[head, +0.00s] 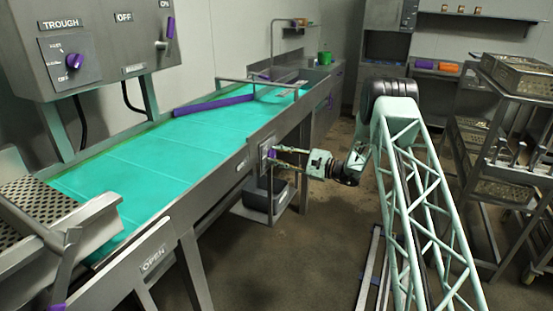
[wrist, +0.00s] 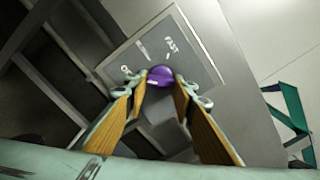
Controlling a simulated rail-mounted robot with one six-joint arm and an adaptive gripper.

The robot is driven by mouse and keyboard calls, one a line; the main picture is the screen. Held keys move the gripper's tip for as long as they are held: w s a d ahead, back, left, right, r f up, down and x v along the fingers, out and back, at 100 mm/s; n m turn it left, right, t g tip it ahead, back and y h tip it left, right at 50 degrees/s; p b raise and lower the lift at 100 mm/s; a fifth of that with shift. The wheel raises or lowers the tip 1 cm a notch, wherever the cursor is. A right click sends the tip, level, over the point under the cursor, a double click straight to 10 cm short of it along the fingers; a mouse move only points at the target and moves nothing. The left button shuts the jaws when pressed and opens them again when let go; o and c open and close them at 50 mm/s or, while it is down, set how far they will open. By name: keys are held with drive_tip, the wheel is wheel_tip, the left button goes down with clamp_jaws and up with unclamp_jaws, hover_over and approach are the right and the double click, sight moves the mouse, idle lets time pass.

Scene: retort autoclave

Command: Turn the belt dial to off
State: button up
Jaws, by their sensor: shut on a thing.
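The belt dial (head: 271,154) is a purple knob on a small grey panel on the side of the conveyor. In the wrist view the dial (wrist: 160,75) sits on its plate, with the word FAST above right and a partly hidden label starting with O on the left. A short pale tick lies between them. My gripper (head: 275,157) reaches the dial from the right. In the wrist view its two fingers (wrist: 159,80) are shut on the dial, one on each side. I cannot tell exactly where the dial points.
The teal conveyor belt (head: 170,140) runs above the dial. A control box (head: 95,40) with a purple TROUGH dial (head: 75,61) stands at upper left. Racks with trays (head: 515,75) stand at right. Open floor lies between.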

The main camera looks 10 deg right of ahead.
idle(0.3)
drive_tip(key=o, duration=0.9)
drive_tip(key=shift+v, duration=6.05)
